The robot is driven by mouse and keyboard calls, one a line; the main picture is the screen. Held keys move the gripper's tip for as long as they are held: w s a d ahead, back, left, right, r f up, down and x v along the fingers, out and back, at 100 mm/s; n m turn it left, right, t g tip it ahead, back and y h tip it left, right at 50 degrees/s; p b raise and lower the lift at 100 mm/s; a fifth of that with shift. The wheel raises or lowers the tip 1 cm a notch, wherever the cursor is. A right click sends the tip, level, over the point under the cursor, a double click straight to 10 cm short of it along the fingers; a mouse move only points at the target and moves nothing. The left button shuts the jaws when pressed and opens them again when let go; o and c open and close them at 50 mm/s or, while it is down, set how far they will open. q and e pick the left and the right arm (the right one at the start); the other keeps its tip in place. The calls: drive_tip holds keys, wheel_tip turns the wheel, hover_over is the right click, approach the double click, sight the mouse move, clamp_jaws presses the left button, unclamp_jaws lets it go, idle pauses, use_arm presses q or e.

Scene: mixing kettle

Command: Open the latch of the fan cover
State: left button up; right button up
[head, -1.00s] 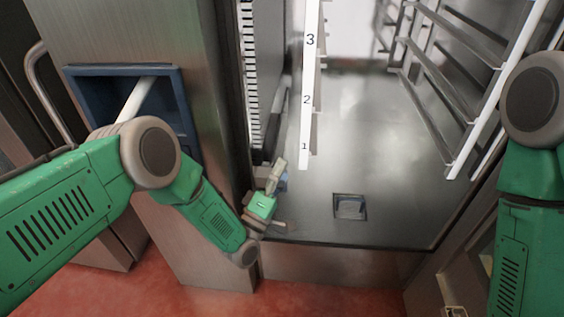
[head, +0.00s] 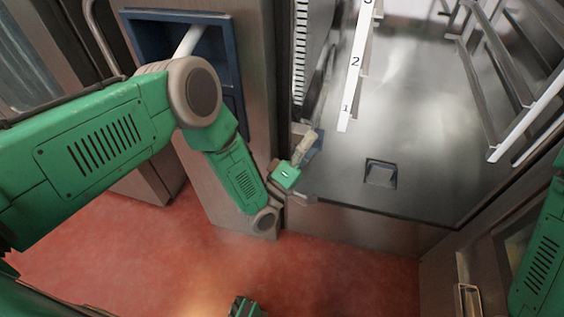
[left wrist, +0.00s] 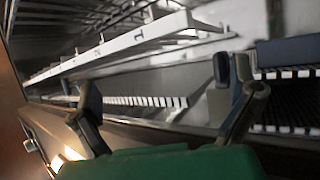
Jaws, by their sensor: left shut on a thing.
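The fan cover (head: 303,45) is the slotted panel on the left inner wall of the steel cabinet. Its dark and white slots also show in the left wrist view (left wrist: 150,101). My left gripper (head: 313,138) is at the cabinet's left front edge, low down, by the bottom of this panel. In the left wrist view its two fingers (left wrist: 160,95) stand apart in front of the slots. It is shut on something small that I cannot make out. The latch itself cannot be told apart from the fingers. My right gripper is out of view.
White numbered rails (head: 355,65) and metal rack bars (head: 490,90) stand inside the cabinet. Its steel floor (head: 420,150) is clear around a small square recess (head: 380,173). A blue-framed handle recess (head: 180,45) is on the left. The red floor in front is open.

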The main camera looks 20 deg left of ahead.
use_arm(q)
drive_tip(key=shift+s+a+r+t+p, duration=0.2)
drive_tip(key=shift+a+r+t, duration=0.05)
drive_tip(key=shift+r, duration=0.3)
drive_tip(key=shift+s+a+r+t+p, duration=0.15)
drive_tip(key=shift+s+a+r+t, duration=0.1)
drive_tip(key=shift+r, duration=0.25)
drive_tip(key=shift+s+a+r+p, duration=0.2)
drive_tip(key=shift+s+a+p, duration=0.2)
drive_tip(key=shift+s, duration=0.25)
drive_tip(key=shift+s+a+r+p, duration=0.15)
drive_tip(key=shift+s+a+p, duration=0.1)
drive_tip(key=shift+s+p, duration=0.3)
drive_tip(key=c, duration=1.1)
drive_tip(key=shift+o, duration=0.2)
drive_tip(key=s+a+p, duration=0.2)
drive_tip(key=s+p, duration=0.4)
drive_tip(key=s, duration=0.2)
drive_tip(key=shift+a+f, duration=0.4)
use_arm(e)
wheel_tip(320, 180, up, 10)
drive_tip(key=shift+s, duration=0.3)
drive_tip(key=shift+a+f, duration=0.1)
